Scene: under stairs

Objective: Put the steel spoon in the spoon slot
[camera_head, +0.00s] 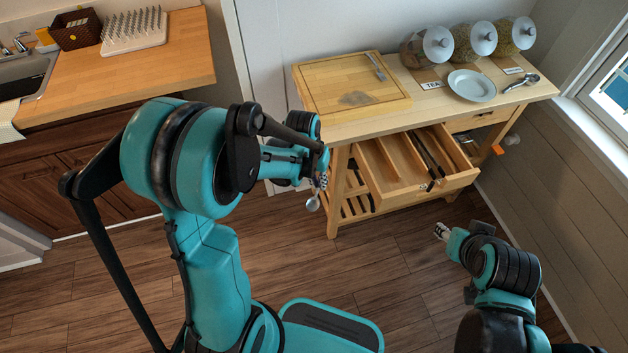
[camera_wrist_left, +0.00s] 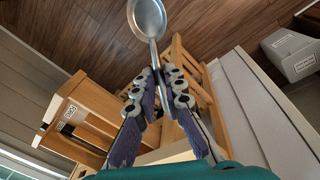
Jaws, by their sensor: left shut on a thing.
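The steel spoon (camera_head: 312,203) hangs from my left gripper (camera_head: 319,182), bowl down, left of the wooden cart. In the left wrist view, the gripper (camera_wrist_left: 158,90) is shut on the spoon's handle, and the spoon's bowl (camera_wrist_left: 148,18) sticks out beyond the fingertips. The open drawer (camera_head: 459,181) of the cart has wooden dividers, with dark-handled utensils in its right part. The drawer (camera_wrist_left: 62,105) also shows at the left of the wrist view, apart from the spoon. Which compartment is the spoon slot cannot be told. My right gripper (camera_head: 441,231) is over the floor, its jaws too small to judge.
The cart top (camera_head: 425,108) holds a cutting board (camera_head: 325,85) with a fork (camera_head: 375,67), a plate (camera_head: 472,85), another spoon (camera_head: 521,82) and jars (camera_head: 474,42). A counter with a sink (camera_head: 25,75) stands at the left. Floor in front of the cart is open.

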